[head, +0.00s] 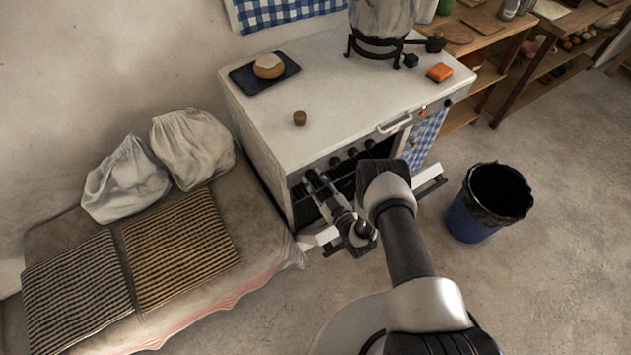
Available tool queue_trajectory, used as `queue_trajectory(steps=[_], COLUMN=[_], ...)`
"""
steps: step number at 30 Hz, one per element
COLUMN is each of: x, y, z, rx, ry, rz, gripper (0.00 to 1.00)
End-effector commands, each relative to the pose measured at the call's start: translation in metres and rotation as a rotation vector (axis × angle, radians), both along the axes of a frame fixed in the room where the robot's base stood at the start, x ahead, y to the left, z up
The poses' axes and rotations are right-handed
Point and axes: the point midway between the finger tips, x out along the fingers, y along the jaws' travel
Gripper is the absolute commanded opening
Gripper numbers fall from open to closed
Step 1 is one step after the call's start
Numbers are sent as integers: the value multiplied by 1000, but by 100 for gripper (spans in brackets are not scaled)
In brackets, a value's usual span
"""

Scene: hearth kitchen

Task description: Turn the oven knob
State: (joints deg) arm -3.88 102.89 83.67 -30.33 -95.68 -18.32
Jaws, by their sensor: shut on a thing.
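The white oven (262,110) stands against the wall with its front toward me. A row of dark oven knobs (351,154) runs along the front just under the top. My gripper (313,180) is at the left end of this row, shut on an oven knob. The gripper hides that knob, so I cannot see which way it points. The other visible knobs are to the right of my gripper. My arm covers part of the oven front.
The oven door (430,186) appears lowered below my arm. A cushioned bench (255,230) is left, a blue bin (467,222) right.

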Motion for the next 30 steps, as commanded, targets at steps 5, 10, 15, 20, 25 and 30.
queue_trajectory(steps=[5,10,15,20,25,30], x=[0,0,-1,-1,-1,-1], y=[0,0,1,1,1,1], z=[0,-1,-1,-1,-2,-2], rx=[-10,-52,-140,-255,-389,-523], ry=[-5,-34,-93,-171,-262,-352], rz=[0,0,1,0,0,0], gripper=[8,8,8,8,8,8])
